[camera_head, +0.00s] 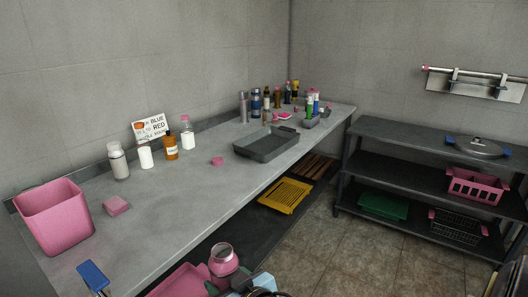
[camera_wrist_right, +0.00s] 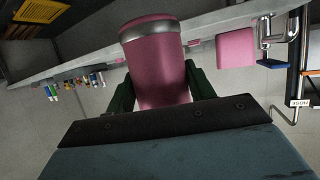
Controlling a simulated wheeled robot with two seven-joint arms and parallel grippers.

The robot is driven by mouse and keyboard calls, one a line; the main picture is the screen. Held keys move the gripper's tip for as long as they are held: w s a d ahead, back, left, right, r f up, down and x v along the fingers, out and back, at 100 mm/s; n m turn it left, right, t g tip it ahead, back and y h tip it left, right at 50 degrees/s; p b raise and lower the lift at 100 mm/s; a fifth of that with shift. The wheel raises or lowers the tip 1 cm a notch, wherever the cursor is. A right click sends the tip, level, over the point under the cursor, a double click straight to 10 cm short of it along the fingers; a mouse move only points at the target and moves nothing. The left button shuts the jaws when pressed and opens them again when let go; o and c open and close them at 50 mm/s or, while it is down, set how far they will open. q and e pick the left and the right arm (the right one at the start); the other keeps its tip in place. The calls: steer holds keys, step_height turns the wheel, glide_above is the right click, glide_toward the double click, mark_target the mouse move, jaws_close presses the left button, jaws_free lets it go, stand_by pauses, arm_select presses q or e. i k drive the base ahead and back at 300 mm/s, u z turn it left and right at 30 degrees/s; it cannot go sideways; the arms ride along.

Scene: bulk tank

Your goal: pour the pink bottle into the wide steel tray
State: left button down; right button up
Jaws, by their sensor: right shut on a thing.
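The pink bottle (camera_head: 223,262) is at the bottom of the head view, in front of the counter's near edge; it has a pale metallic band near its top. My right gripper (camera_head: 238,283) is shut on it. In the right wrist view the pink bottle (camera_wrist_right: 155,65) sits between the dark green fingers of my right gripper (camera_wrist_right: 160,88). The wide steel tray (camera_head: 266,143), grey and shallow, lies on the counter farther back, apart from the bottle. I cannot see into the tray fully. My left gripper is not in view.
A pink bin (camera_head: 53,217), a pink block (camera_head: 116,205) and a smaller one (camera_head: 217,161) stand on the counter. White and amber bottles (camera_head: 171,147) line the wall; several more bottles (camera_head: 267,100) stand behind the tray. A yellow rack (camera_head: 286,195) is below.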

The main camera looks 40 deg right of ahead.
mark_target(263, 146)
steer(key=z, duration=0.45)
steer(key=k, duration=0.55)
steer(key=z, duration=0.95)
steer(key=k, duration=0.75)
steer(key=z, duration=1.05)
steer(key=i, duration=2.6)
steer(key=u, duration=0.65)
steer(key=i, duration=0.75)
steer(key=u, duration=1.3)
steer(key=i, duration=0.6)
steer(key=u, duration=0.6)
